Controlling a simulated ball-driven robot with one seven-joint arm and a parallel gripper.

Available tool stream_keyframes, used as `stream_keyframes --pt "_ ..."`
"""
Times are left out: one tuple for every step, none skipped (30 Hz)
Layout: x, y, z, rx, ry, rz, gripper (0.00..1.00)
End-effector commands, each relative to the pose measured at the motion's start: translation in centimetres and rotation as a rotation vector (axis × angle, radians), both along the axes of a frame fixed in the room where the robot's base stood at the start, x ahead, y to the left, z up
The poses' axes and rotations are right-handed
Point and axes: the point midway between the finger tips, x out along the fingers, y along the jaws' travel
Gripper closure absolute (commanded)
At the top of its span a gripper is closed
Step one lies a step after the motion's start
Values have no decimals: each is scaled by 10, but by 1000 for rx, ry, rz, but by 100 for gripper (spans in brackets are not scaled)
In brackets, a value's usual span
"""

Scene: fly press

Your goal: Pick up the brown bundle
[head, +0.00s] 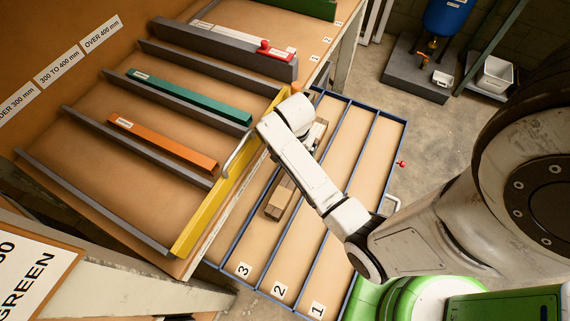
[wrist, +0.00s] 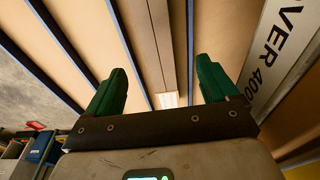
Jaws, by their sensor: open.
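The brown bundle (head: 281,198) lies in lane 3 of the low blue-edged tray (head: 247,247). My white arm crosses over it and hides its middle part. In the wrist view the bundle (wrist: 160,40) runs lengthwise between the two green fingers, with a white label near its lower end. My gripper (wrist: 161,66) is open, its fingers apart on either side of the bundle in that picture. I cannot tell how far above the bundle they are. In the head view the fingers are hidden by my arm.
Lanes 1 and 2 look empty. A blue container (head: 446,17) stands at the back.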

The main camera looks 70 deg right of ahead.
Motion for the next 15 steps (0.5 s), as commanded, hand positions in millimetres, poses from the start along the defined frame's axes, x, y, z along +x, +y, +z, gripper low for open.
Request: stream_keyframes --pt "0 -1 0 0 1 -8 13" --pt "-1 -2 -2 0 0 -10 13" --pt "-1 -2 -5 1 2 -12 13" --pt "-1 -3 -8 1 2 -13 13" --pt "-1 -4 -12 1 2 -13 13" --pt "-1 -4 -18 2 4 -14 13" --pt "-1 -5 -23 1 3 -13 13" --pt "-2 -5 -28 2 3 -13 13" --pt "-1 -7 -34 1 2 -11 13" --pt "-2 -7 -39 1 3 -12 13" --pt "-1 -8 -42 1 2 -11 13" --pt "-1 -9 -47 1 2 -11 13" --pt "-2 -9 -49 1 2 -11 13" --pt "-1 -10 -52 0 1 -11 13" --pt "-1 -10 -54 0 0 -11 13"
